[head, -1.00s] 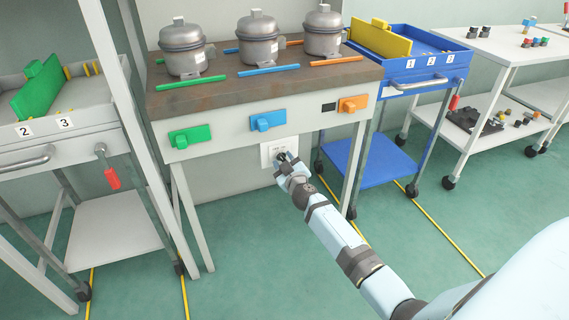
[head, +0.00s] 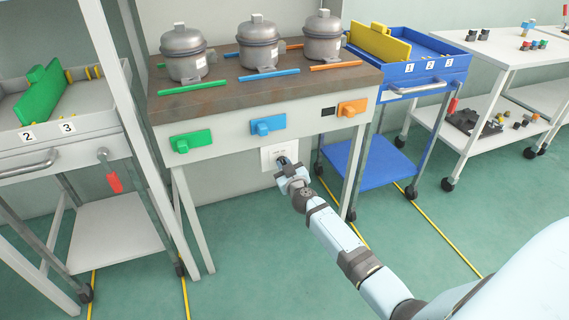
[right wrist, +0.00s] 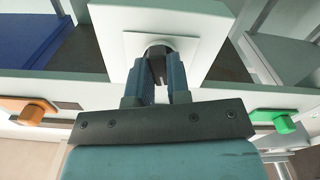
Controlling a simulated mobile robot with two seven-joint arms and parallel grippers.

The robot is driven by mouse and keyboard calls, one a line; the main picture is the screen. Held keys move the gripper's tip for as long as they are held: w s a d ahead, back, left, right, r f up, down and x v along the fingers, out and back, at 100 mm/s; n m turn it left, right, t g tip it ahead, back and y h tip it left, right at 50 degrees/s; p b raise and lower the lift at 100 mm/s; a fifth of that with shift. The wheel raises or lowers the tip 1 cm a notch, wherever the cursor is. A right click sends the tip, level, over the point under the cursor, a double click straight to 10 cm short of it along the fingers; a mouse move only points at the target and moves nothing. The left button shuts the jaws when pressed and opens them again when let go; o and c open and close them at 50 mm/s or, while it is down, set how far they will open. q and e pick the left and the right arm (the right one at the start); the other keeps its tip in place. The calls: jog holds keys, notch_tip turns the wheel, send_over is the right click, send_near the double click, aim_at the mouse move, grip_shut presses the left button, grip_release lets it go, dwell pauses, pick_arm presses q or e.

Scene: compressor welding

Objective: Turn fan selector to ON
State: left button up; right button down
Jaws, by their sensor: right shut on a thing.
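The fan selector is a dark knob (right wrist: 157,62) on a white square plate (head: 268,160) on the wall below the workbench. In the head view my right gripper (head: 284,165) is at this plate and hides most of the knob. In the right wrist view the two fingers of my right gripper (right wrist: 158,75) are shut on the knob, one on each side of it. The selector's labels cannot be read. My left gripper is not in view.
Above the plate stands the workbench (head: 223,140) with green, blue and orange switches on its front and three grey compressors (head: 258,42) on top. A blue cart (head: 375,165) stands to the right, a grey cart (head: 105,225) to the left.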

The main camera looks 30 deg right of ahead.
jog(key=m+p, duration=0.1)
jog(key=m, duration=0.2)
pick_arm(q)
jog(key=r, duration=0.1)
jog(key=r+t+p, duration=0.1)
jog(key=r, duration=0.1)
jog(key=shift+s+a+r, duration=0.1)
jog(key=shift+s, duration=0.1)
pick_arm(e)
jog(key=m, duration=0.5)
jog(key=shift+m, duration=0.7)
jog(key=c, duration=1.1)
grip_release()
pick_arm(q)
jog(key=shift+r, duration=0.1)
pick_arm(e)
jog(key=p+v, duration=0.1)
jog(key=v, duration=0.2)
jog(key=shift+r, duration=0.1)
pick_arm(q)
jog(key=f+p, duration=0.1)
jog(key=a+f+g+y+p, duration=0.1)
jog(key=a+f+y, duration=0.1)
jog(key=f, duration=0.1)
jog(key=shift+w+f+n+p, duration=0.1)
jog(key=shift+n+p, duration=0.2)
jog(key=shift+p, duration=0.1)
pick_arm(e)
jog(key=v, duration=1.1)
jog(key=shift+w+a, duration=0.1)
